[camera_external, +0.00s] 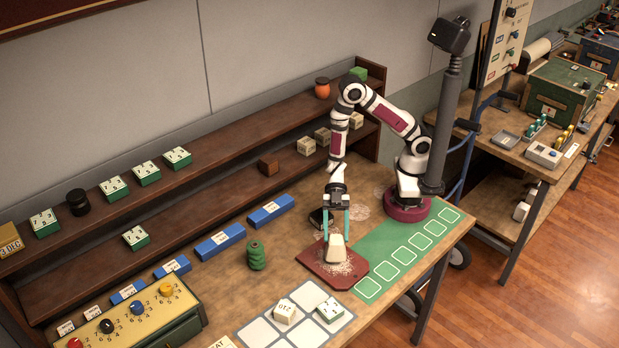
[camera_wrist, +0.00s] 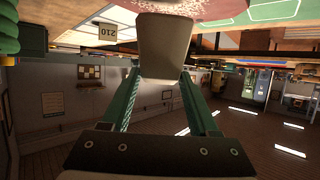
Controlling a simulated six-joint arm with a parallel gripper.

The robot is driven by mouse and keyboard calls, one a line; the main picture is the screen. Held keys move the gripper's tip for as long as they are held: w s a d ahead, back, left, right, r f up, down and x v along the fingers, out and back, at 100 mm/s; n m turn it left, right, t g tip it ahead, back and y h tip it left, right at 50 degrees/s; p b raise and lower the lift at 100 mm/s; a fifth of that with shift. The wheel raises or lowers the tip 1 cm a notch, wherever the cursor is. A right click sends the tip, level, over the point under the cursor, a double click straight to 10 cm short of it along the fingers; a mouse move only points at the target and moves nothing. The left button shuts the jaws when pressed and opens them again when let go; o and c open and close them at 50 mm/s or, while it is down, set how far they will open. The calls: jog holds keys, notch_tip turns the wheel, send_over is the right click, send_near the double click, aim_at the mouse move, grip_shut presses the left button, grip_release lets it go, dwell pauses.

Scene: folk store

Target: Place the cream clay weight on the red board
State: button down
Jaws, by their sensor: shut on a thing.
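The cream clay weight (camera_external: 337,251) is a tapered block, upright over the red board (camera_external: 343,282). My gripper (camera_external: 336,237) points down with its teal fingers shut on the upper part of the weight. The weight's lower end appears at or just above the pale speckled patch on the board; I cannot tell if it touches. In the wrist view the weight (camera_wrist: 165,48) sits between the two fingertips of my gripper (camera_wrist: 160,75), and part of the board (camera_wrist: 184,4) shows at the top edge.
A stack of green rings (camera_external: 256,256) stands left of the board. A green mat (camera_external: 385,248) with outlined squares lies to the right. A grey grid (camera_external: 262,331) with cream and green blocks is in front. Blue boxes (camera_external: 221,241) line the back, below wooden shelves.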

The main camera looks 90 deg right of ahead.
aim_at(335, 240)
jog(key=shift+f, duration=1.45)
jog(key=shift+c, duration=0.7)
grip_release()
jog(key=shift+f, duration=0.1)
jog(key=shift+d+r, duration=0.25)
jog(key=shift+d, duration=0.05)
jog(key=v, duration=0.7)
jog(key=shift+w, duration=0.1)
